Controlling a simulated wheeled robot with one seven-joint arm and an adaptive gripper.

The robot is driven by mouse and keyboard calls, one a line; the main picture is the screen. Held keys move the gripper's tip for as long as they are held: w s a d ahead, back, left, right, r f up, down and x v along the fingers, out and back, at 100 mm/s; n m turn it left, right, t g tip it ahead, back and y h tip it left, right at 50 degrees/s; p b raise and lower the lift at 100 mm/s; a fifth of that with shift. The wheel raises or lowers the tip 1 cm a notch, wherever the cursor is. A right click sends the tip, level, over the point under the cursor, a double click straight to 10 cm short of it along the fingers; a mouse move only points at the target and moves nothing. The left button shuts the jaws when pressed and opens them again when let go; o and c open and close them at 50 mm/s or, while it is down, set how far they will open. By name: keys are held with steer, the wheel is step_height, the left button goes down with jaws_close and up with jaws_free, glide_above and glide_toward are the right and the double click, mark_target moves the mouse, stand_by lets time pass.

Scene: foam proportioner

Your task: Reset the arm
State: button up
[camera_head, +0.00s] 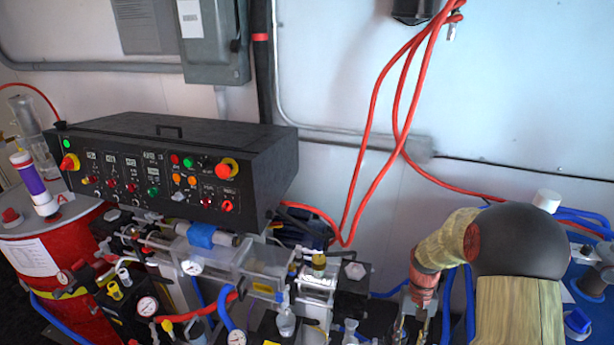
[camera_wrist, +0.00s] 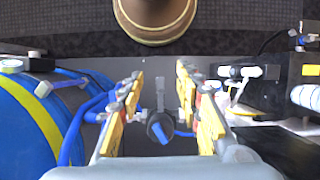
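My arm comes in from the lower right of the head view, with a dark round joint and wood-textured links. My gripper (camera_head: 411,328) hangs at its end near the bottom edge, pointing down beside the clear-blocked machine. In the wrist view my gripper (camera_wrist: 160,80) shows two yellow-and-grey fingers standing apart with a gap between them. Nothing is held. A dark round valve with a blue handle (camera_wrist: 160,128) shows in the gap, apart from both fingers as far as I can tell.
A black control box (camera_head: 170,165) with coloured buttons stands at left, above clear blocks and gauges. A red drum (camera_head: 75,290) is at far left. A blue drum (camera_wrist: 30,120) is left in the wrist view. Red hoses (camera_head: 375,130) hang before the wall, where there is free room.

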steer(key=s+a+r+n+t, duration=0.1)
steer(key=s+a+r+t, duration=0.2)
steer(key=r, duration=0.7)
steer(key=s+a+r+n+t, duration=0.1)
steer(key=s+a+r+t, duration=0.2)
steer(key=s+r, duration=0.5)
steer(key=s+a+r+t+h, duration=0.1)
steer(key=s+a+r+t, duration=0.2)
steer(key=r, duration=0.9)
steer(key=s, duration=0.3)
steer(key=shift+a+r+n, duration=0.2)
steer(key=shift+r+n, duration=0.1)
steer(key=shift+n, duration=0.1)
